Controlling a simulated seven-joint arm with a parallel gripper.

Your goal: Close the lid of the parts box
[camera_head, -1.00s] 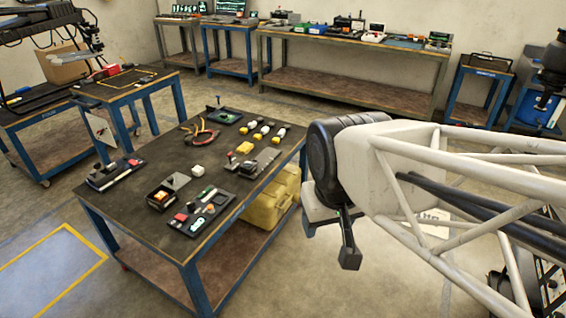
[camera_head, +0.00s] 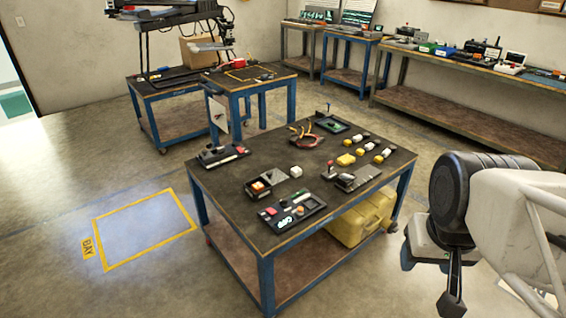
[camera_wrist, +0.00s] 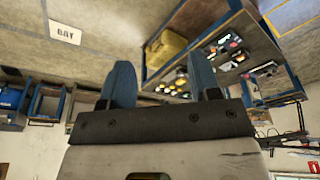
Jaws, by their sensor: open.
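A small dark box (camera_head: 258,189) with orange and pale contents stands near the front left of the dark-topped worktable (camera_head: 225,200). A grey flap beside it (camera_head: 289,186) looks like its raised lid; this looks like the parts box. My gripper (camera_head: 450,292) is off the table's right side in the head view, well apart from the box. In the wrist view my gripper (camera_wrist: 163,82) shows two blue fingers spread apart with nothing between them. The table is tilted there, and its items are too small to tell the box.
Around the box lie a panel with buttons (camera_head: 292,212), a joystick unit (camera_head: 352,179), a white cube (camera_head: 296,171), yellow-and-white pieces and a cable coil (camera_head: 306,139). A yellow case (camera_head: 362,220) sits on the lower shelf. Floor between arm and table is clear.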

